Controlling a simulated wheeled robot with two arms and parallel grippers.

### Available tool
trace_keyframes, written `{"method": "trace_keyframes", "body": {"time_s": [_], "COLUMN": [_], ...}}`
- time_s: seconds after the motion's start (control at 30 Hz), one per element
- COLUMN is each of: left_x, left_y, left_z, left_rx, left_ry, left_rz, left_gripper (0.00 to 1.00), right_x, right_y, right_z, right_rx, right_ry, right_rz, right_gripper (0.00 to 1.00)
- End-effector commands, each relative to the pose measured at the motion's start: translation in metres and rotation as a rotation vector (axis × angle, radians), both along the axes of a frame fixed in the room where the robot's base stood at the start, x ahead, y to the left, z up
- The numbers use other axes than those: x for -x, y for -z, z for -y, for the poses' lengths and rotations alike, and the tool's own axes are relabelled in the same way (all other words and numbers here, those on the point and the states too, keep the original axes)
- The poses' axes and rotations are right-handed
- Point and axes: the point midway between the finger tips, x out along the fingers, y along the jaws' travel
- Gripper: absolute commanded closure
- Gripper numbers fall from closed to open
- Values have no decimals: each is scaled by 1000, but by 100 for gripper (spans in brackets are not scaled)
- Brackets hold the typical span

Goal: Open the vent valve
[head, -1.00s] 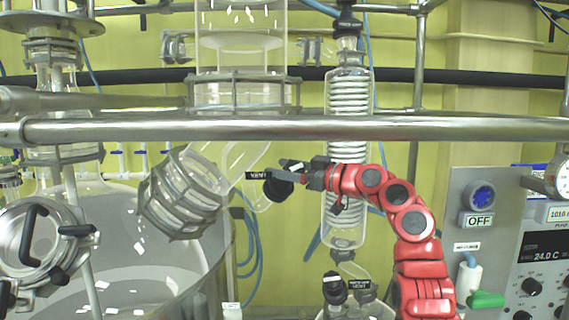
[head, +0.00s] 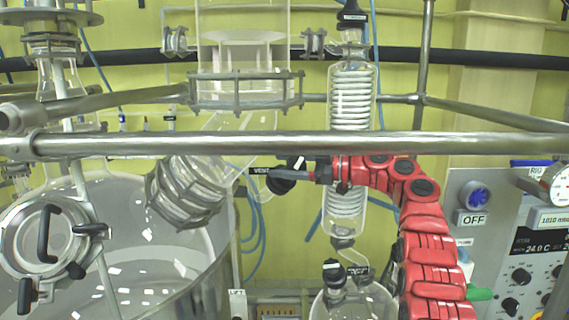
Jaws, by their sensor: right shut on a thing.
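The vent valve (head: 281,184) is a black knob on the glass side arm, left of the coil condenser. A black label reading VENT (head: 262,171) sits beside it. My right gripper (head: 301,173) reaches in from the right on the red arm and is shut on the vent valve. The fingertips are small and partly hidden against the black knob, so how far the valve is turned cannot be told. My left gripper is not in view.
A steel rail (head: 300,145) crosses in front, just above my right gripper. The glass coil condenser (head: 350,95) stands close behind the arm. A large glass vessel (head: 150,250) is at left, a control panel (head: 500,240) at right.

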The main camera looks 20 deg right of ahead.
Motion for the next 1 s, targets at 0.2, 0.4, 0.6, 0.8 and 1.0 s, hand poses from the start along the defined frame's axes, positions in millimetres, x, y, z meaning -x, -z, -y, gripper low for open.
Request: {"method": "trace_keyframes", "body": {"time_s": [0.2, 0.4, 0.6, 0.8, 1.0], "left_x": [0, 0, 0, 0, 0], "left_y": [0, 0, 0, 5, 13], "left_z": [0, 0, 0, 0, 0], "left_rx": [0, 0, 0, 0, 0], "left_ry": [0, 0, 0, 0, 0], "left_rz": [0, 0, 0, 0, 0], "left_gripper": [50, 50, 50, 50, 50], "right_x": [0, 0, 0, -1, -1], "right_y": [0, 0, 0, -2, -12], "right_z": [0, 0, 0, 0, -1], "right_rx": [0, 0, 0, 1, 0], "right_ry": [1, 1, 1, 0, 0], "right_rz": [1, 1, 0, 0, 0], "right_gripper": [35, 8, 8, 8, 8]}}
